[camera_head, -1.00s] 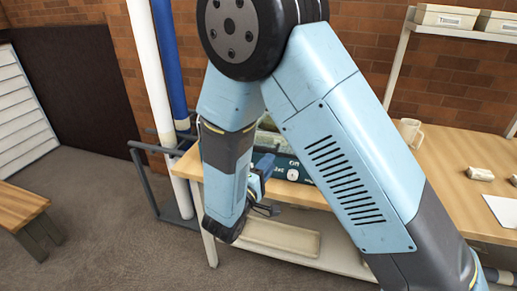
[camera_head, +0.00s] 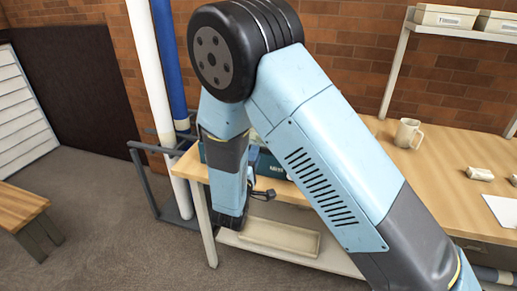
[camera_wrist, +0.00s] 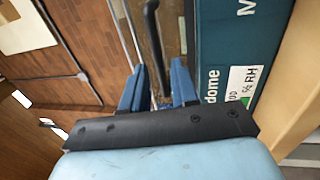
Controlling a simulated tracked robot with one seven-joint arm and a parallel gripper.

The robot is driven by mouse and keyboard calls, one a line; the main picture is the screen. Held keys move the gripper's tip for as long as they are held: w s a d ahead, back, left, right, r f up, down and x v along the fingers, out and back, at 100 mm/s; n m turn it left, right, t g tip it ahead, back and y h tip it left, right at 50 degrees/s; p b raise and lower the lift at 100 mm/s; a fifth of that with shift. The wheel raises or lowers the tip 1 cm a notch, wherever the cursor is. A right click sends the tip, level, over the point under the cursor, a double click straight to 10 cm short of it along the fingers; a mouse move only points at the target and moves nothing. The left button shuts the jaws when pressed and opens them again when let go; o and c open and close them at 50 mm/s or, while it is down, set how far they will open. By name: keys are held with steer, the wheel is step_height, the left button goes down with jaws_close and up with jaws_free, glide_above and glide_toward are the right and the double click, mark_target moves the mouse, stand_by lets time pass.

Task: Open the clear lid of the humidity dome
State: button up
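The humidity dome has a teal base (camera_wrist: 238,50) with white lettering and a white label. It runs along the right of the wrist view. Its clear lid lies left of the base there, with a black bar handle (camera_wrist: 152,30). My gripper (camera_wrist: 159,70) has its two blue fingers apart, one on each side of the handle's near end. A gap shows between them; whether either touches the handle I cannot tell. In the head view, a strip of the teal base (camera_head: 280,168) shows on the table; my arm hides the lid and handle.
The wooden table (camera_head: 440,165) holds a mug (camera_head: 408,133) and small pale blocks (camera_head: 480,174) to the right. A shelf (camera_head: 465,33) with boxes stands behind. White and blue upright tubes (camera_head: 150,60) stand close left of the table. A wooden bench (camera_head: 22,210) is at far left.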

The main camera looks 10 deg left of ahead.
steer(key=shift+x, duration=2.1)
jaws_close()
